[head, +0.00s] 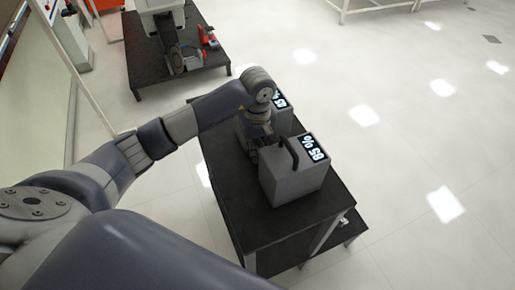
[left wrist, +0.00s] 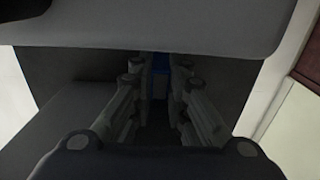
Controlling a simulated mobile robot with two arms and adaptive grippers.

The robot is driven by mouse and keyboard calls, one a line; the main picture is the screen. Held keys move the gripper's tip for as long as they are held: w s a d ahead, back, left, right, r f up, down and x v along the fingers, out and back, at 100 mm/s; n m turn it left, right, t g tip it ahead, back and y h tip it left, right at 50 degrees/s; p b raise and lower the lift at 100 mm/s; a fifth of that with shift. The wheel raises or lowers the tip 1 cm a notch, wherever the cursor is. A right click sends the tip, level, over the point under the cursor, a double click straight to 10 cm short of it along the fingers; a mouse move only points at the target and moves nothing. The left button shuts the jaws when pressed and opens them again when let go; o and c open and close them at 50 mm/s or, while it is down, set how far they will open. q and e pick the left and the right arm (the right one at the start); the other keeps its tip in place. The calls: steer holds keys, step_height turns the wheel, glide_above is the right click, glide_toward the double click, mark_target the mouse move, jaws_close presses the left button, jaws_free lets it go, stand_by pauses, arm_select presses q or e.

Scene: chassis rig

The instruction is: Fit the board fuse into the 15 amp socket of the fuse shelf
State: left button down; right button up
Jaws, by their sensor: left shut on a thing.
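My left gripper (head: 253,152) points down over the dark table, between two grey boxes. In the left wrist view its two fingers (left wrist: 158,85) are nearly parallel, with a small blue piece (left wrist: 160,63) between their tips. Only a narrow strip of the piece shows, so I cannot tell for sure that it is the board fuse. In the head view the fingertips are mostly hidden by the wrist and the near box. I cannot make out the fuse shelf or its 15 amp socket. My right gripper is not in view.
The near grey box (head: 292,182) has a dark handle and an "85 %" display. The other grey box (head: 284,121) is partly hidden behind my wrist. The table's (head: 237,208) near left part is bare. A second dark table (head: 150,72) with equipment stands behind.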

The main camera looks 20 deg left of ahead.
arm_select(q)
steer(key=shift+f, duration=0.15)
steer(key=c, duration=1.6)
jaws_free()
steer(key=shift+o, duration=0.2)
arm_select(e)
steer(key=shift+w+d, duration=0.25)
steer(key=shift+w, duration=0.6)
